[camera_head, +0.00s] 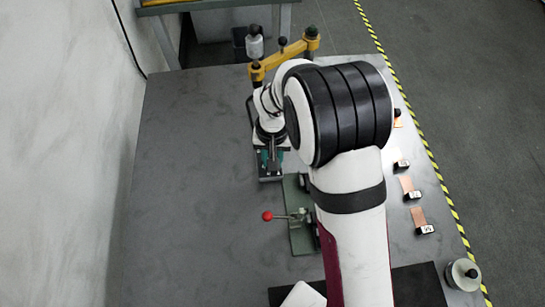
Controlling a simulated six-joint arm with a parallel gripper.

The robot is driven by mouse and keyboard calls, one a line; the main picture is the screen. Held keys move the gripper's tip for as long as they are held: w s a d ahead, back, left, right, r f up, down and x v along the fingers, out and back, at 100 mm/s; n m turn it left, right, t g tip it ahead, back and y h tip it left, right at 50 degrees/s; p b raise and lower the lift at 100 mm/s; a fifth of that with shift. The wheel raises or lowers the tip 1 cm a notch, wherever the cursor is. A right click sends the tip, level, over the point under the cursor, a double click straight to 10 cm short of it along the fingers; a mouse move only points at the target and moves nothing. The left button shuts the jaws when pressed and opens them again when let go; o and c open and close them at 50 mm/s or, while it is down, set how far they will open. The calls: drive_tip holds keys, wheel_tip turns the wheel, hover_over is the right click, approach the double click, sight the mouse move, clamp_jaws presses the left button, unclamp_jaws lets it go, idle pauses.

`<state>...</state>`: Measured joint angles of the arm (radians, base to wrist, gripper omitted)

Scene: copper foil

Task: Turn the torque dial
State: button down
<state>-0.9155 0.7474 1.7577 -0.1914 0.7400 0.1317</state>
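My gripper (270,158) points down beside a small dark fixture with green parts (270,176), near the middle of the table; my arm covers much of this area. I cannot tell whether its fingers are open or shut, or touch the fixture. No part is clearly readable as the torque dial. A round silver knob-like piece with a dark centre (463,274) is at the table's lower right corner, far from my gripper. Another silver cylinder (255,45) with a dark top stands at the far end, by a yellow frame (286,56).
A green plate (299,240) with a red-balled lever (267,216) lies below the gripper. Several copper foil pieces (418,215) with labelled black blocks line the right side. A black mat (420,285) lies at the front. The left half of the grey table (190,200) is clear.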

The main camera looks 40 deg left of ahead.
drive_tip(key=shift+m, duration=0.4)
drive_tip(key=c, duration=0.7)
unclamp_jaws()
drive_tip(key=shift+o, duration=0.2)
wheel_tip(320, 180, up, 16)
drive_tip(key=shift+f, duration=0.1)
